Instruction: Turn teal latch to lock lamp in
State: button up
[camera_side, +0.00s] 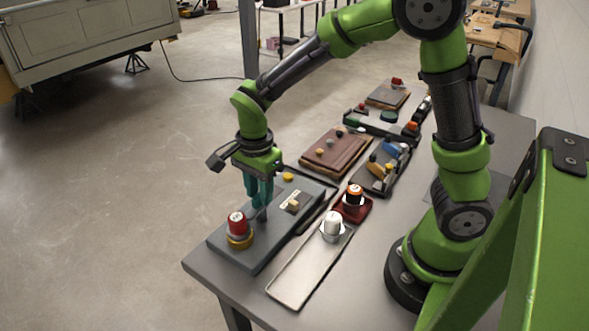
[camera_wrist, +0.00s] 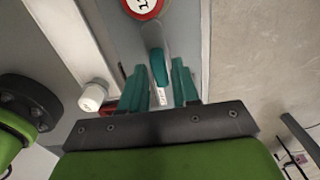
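The red lamp (camera_side: 238,223) with a white top stands upright in a brass ring (camera_side: 240,241) at the near end of a grey panel (camera_side: 228,253). Its labelled top also shows at the upper edge of the wrist view (camera_wrist: 143,5). The teal latch (camera_wrist: 158,68) lies just below the lamp in the wrist view, a rounded teal end on a grey lever. My gripper (camera_side: 259,198) points down over the panel, beside the lamp. In the wrist view, its teal fingers (camera_wrist: 159,77) are apart, one on each side of the latch, with visible gaps. The side view largely hides the latch behind the fingers.
A white lamp (camera_side: 333,223) stands on a pale tray (camera_side: 300,277) to the right. A black-and-orange lamp (camera_side: 355,194) sits on a red block (camera_side: 364,211). A brown board (camera_side: 336,152) and several small panels fill the table behind. Floor lies open to the left.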

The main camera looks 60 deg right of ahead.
aim_at(258, 194)
jog(key=shift+o, duration=0.8)
notch_tip(258, 194, up, 17)
jog(key=shift+f, duration=0.1)
jog(key=s+d+n+t+y, duration=0.1)
jog(key=s+d+n+t, duration=0.1)
jog(key=s+n, duration=0.4)
jog(key=s+d+f+n+t+y, duration=0.1)
jog(key=s+d+n+t, duration=0.1)
jog(key=s+n+t, duration=0.3)
jog(key=s+n, duration=0.1)
jog(key=n, duration=0.2)
jog(key=shift+s+f, duration=0.15)
jog(key=shift+s, duration=0.05)
dwell(0.4)
